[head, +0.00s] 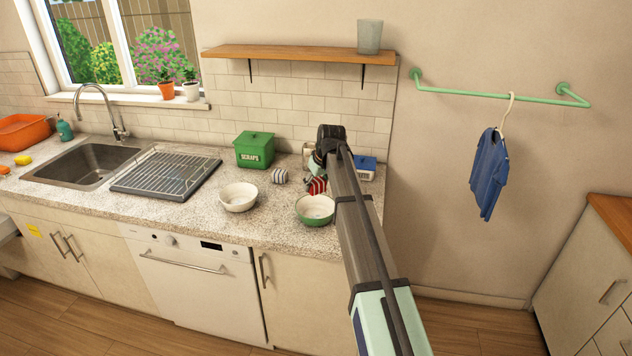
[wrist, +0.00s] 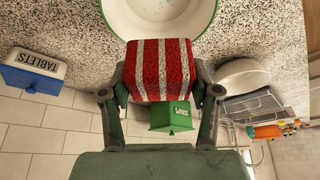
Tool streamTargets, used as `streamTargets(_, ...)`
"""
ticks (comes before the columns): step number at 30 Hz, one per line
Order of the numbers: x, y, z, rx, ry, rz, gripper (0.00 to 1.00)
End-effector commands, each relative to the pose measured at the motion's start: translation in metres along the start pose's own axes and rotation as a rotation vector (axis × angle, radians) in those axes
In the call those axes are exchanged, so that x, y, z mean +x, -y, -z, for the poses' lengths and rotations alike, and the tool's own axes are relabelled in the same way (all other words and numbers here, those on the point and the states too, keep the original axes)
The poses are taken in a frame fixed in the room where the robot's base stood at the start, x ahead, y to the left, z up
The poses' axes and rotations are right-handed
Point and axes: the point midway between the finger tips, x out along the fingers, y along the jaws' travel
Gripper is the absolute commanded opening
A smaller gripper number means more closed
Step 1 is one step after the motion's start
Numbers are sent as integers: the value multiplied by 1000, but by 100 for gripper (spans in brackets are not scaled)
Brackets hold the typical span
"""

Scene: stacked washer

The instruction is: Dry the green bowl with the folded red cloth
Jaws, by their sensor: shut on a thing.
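The green-rimmed bowl (head: 316,211) stands upright on the counter near its right front part. In the wrist view the bowl (wrist: 160,18) is cut by the top edge; its inside is pale with faint bluish marks. My gripper (wrist: 160,84) is shut on the folded red cloth (wrist: 160,66), which has white stripes. The red cloth (head: 317,186) also shows in the head view, just behind and above the bowl. In the wrist view the cloth's far edge overlaps the near side of the bowl. I cannot tell whether they touch.
A cream bowl (head: 238,197) stands left of the green-rimmed bowl. Behind are a blue-striped cloth (head: 279,176), a green scraps box (head: 254,150) and a blue-and-white tablets box (wrist: 33,72). A drying rack (head: 166,175) and sink (head: 80,165) lie left. A shelf (head: 300,54) hangs above.

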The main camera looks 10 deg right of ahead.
Motion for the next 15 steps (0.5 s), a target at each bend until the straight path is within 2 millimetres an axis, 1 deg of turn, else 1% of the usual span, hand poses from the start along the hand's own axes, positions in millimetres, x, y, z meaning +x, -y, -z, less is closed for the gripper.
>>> streamTargets(1, 6, 0, -3, 0, 1, 0, 34)
streamTargets(15, 51, 0, -22, 1, 1, 0, 34)
